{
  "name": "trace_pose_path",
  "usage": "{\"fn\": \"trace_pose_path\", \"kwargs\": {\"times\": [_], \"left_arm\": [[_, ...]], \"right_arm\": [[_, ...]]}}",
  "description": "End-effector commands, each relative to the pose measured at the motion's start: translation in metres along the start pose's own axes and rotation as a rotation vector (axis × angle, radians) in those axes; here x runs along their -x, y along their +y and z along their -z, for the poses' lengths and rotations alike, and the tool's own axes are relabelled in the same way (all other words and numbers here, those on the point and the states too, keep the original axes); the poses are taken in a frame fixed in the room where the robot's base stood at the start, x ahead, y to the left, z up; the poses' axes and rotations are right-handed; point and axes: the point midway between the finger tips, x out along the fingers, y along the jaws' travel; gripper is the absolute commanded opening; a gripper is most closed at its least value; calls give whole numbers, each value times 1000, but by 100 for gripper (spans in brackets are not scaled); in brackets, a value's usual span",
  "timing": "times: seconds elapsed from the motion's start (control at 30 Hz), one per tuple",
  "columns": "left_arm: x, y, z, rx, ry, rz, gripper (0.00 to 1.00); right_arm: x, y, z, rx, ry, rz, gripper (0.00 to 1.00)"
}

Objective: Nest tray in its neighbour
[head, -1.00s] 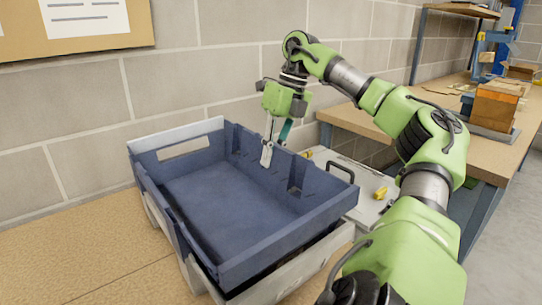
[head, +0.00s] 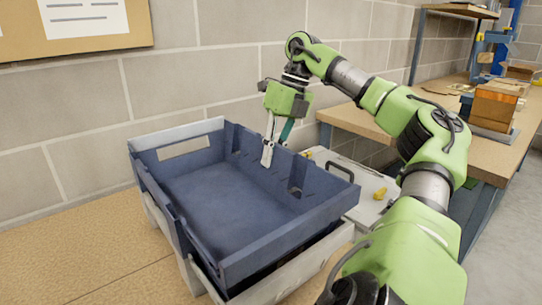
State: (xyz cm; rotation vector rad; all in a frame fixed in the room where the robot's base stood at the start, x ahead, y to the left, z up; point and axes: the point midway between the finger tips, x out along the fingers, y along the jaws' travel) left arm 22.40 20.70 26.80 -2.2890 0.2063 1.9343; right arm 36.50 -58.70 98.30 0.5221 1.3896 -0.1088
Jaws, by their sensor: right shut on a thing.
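The blue tray (head: 230,200) sits over a grey-white tray (head: 285,283), whose rim shows at the back left and along the front. The blue tray looks a little skewed and tilted against the lower one, with a dark gap between them at the front right. My right gripper (head: 268,154) is shut on the blue tray's far right wall, one finger inside it. The other finger is partly hidden behind the wall. My left gripper is out of view.
Both trays rest on a wooden bench (head: 90,250) against a block wall. A pale case with a black handle (head: 340,168) and a yellow piece (head: 380,193) lies just right of the trays. Another bench (head: 360,120) with a brown box (head: 494,107) stands behind my right arm.

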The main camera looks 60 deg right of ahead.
Motion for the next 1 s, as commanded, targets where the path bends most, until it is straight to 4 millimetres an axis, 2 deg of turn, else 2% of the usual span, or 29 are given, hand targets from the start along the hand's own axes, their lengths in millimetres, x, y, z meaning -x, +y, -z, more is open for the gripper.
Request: {"fn": "trace_pose_path", "kwargs": {"times": [0.33,0.37,0.4,0.43,0.67,0.77,1.0], "left_arm": [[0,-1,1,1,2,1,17],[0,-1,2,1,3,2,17],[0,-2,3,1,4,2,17],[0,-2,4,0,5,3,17],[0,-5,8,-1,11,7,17],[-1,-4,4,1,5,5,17],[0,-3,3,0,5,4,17]], "right_arm": [[2,1,-1,1,-4,-4,0],[2,1,-1,1,-4,-4,19],[2,1,-1,1,-4,-4,29],[1,1,-1,1,-4,-3,31],[1,1,0,1,-2,-2,31],[-1,0,0,0,2,2,31],[16,-1,0,-1,0,2,31]]}}
